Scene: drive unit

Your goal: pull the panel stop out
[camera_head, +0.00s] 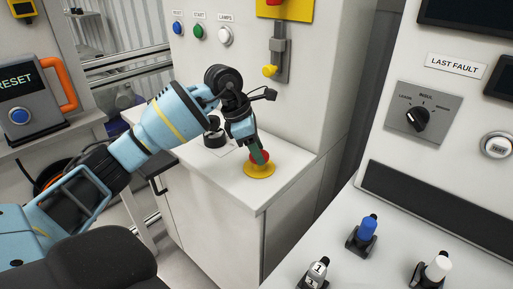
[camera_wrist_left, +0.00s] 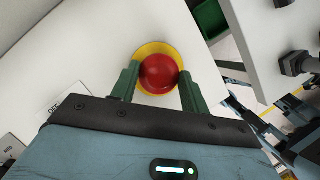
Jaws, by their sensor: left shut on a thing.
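The panel stop is a red mushroom button (camera_head: 259,157) on a round yellow base (camera_head: 260,170), set in the white cabinet top. My left gripper (camera_head: 260,156) reaches down to it from the left. In the left wrist view the red button (camera_wrist_left: 158,73) sits between the two green fingers of my left gripper (camera_wrist_left: 158,84), which are shut on its sides. The yellow base (camera_wrist_left: 148,48) shows around the button. I cannot tell whether the button is up or pressed in. My right gripper is not in view.
A black knob (camera_head: 215,140) stands on the cabinet top behind my left wrist. Blue, green and white buttons (camera_head: 198,32) and a yellow-handled lever (camera_head: 270,71) are on the wall behind. A console with a rotary selector (camera_head: 416,119) and several switches (camera_head: 362,234) stands to the right.

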